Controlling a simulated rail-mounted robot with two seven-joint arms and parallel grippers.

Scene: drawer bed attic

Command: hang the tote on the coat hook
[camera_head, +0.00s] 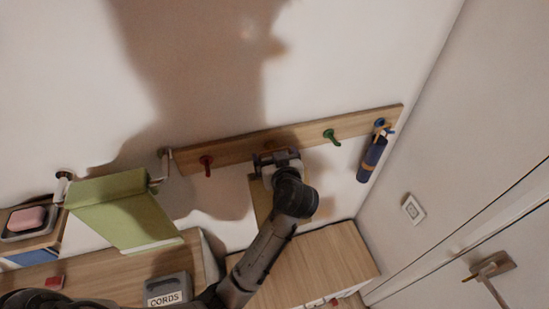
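A mustard-tan panel, which looks like the tote (261,198), hangs below my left gripper, partly behind my wrist. The wooden coat rail (232,150) runs along the wall with several coloured hooks. A red hook (207,163) is bare to the left of the gripper, and a green hook (331,136) is bare to its right. My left gripper (276,160) is at the rail between them. It covers the tote's top and most of the rail there, so its fingers and any handle contact are unclear. My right gripper is out of view.
A dark blue item (372,157) hangs at the rail's right end. A green cloth-like panel (125,217) is at the left. A grey CORDS box (168,290) sits on a wooden surface below. A wooden cabinet top (325,258) lies under the rail, mostly clear.

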